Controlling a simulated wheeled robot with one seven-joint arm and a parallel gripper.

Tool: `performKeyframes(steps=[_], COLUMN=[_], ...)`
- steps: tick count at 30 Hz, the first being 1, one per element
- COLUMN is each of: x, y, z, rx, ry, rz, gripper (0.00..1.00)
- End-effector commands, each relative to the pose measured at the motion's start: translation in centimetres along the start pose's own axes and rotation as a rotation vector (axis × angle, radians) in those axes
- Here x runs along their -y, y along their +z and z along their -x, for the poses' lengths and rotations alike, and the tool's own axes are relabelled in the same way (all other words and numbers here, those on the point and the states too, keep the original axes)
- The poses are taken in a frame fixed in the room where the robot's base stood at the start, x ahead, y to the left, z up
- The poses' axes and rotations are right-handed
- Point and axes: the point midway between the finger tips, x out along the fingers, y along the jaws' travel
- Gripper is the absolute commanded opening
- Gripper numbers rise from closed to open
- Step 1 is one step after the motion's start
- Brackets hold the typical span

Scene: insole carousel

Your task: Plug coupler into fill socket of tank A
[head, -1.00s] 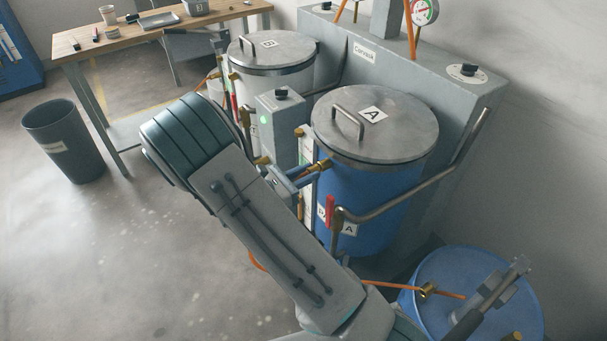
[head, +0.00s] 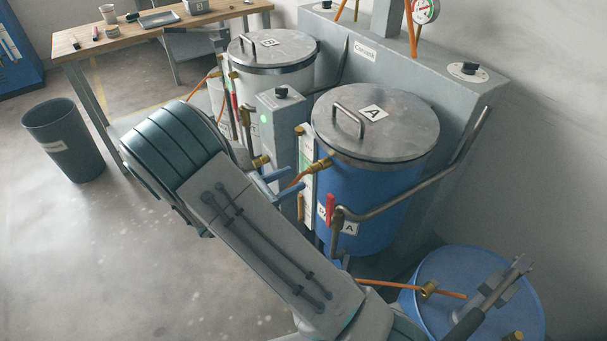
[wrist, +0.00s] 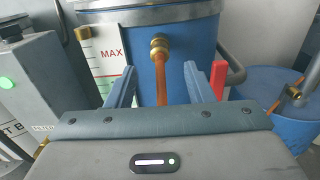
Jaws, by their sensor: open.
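Tank A (head: 365,200) is a blue drum with a grey lid labelled A. A brass coupler (head: 323,164) on an orange hose sits against its upper front wall, and appears joined to the brass fill socket there. In the wrist view the coupler (wrist: 159,48) points straight at the tank, with its orange hose (wrist: 163,85) running back between my fingers. My gripper (head: 282,180) is open, its two blue fingers apart on either side of the hose and touching neither coupler nor hose as far as I can see. Its fingers also show in the wrist view (wrist: 163,72).
A red valve handle (head: 330,209) and a bent pipe (head: 420,195) stand right of the gripper. A grey post with a green light (head: 280,130) stands to the left, beside the MAX level gauge (wrist: 108,60). A blue drum (head: 450,275) is at lower right.

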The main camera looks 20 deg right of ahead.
Motion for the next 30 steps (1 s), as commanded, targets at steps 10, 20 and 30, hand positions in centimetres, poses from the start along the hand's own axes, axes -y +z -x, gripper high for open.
performKeyframes(steps=[10,20,30], x=[0.0,0.0,0.0], y=[-0.1,0.0,0.0], z=[6.7,7.8,7.8], rx=[0.0,0.0,0.0], ry=[0.001,-0.002,-0.001], rz=[-0.001,0.001,0.001], gripper=[0.48,0.48,0.48])
